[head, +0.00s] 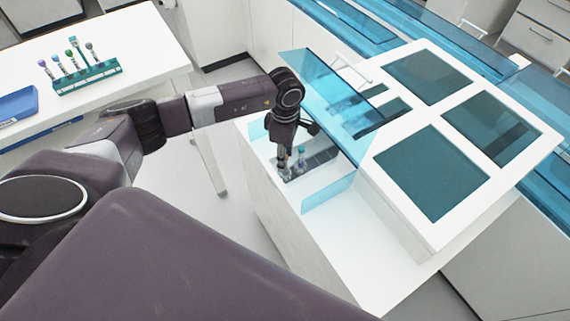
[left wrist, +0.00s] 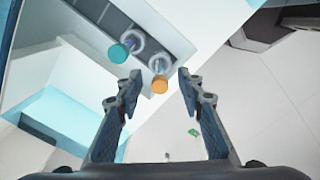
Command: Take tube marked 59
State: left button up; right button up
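My left gripper (head: 284,150) reaches down over the near left corner of the white machine. In the left wrist view its two fingers (left wrist: 159,76) stand apart, open. A tube with an orange cap (left wrist: 159,85) shows between the fingertips, and the gripper does not close on it. A tube with a teal cap (left wrist: 118,53) stands just left of it; the head view shows this one too (head: 303,160). Both tubes stand in a dark grey track (left wrist: 100,14). No number can be read on either tube. My right gripper is not in view.
A white machine with dark panels (head: 432,237) and a raised, clear blue cover (head: 330,85) stands beside the track. A low clear blue panel (head: 328,193) is close to the gripper. A white table (head: 135,35) at left bears a green rack (head: 88,82) with several tubes and a blue tray (head: 18,106).

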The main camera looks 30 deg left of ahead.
pick_arm(q)
jog(key=c, duration=0.9)
jog(key=shift+c, duration=0.2)
jog(key=shift+r, duration=0.15)
notch_tip(320, 180, up, 20)
jog(key=b, duration=0.4)
